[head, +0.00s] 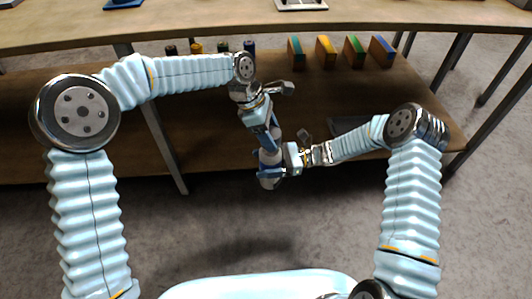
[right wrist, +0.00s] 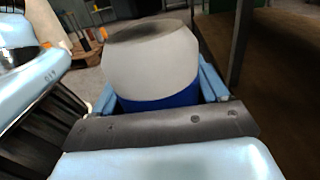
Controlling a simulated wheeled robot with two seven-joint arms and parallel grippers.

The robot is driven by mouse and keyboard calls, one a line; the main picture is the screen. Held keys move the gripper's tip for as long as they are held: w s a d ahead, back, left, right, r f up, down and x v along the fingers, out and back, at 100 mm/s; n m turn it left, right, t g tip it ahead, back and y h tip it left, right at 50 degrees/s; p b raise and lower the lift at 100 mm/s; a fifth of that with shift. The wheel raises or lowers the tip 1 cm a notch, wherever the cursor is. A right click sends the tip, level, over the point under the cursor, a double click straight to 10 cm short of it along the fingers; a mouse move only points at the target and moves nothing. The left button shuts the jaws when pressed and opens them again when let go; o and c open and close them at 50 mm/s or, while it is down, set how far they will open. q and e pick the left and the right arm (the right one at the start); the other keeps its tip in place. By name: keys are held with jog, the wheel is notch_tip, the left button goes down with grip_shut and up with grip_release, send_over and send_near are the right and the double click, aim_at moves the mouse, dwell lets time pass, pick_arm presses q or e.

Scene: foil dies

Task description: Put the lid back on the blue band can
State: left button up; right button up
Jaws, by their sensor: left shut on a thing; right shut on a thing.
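The blue band can (head: 268,181) hangs in the air in front of the lower shelf. In the right wrist view it is a pale grey can (right wrist: 150,65) with a blue band (right wrist: 160,101) between the fingers. My right gripper (head: 271,163) is shut on it from the right. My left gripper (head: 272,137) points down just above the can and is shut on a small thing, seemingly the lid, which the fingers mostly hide. I cannot tell whether the lid touches the can.
Several dark and yellow cylinders (head: 196,48) and several coloured upright blocks (head: 325,52) stand at the back of the lower shelf (head: 310,95). A dark flat thing (head: 348,125) lies on that shelf. The table top (head: 220,22) is above. Open floor lies in front.

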pick_arm(q)
jog(key=shift+f, duration=0.1)
dwell(0.3)
jog(key=shift+f, duration=0.85)
jog(key=shift+f, duration=0.6)
jog(key=o, duration=1.1)
jog(key=v, duration=1.2)
jog(key=shift+f, duration=0.1)
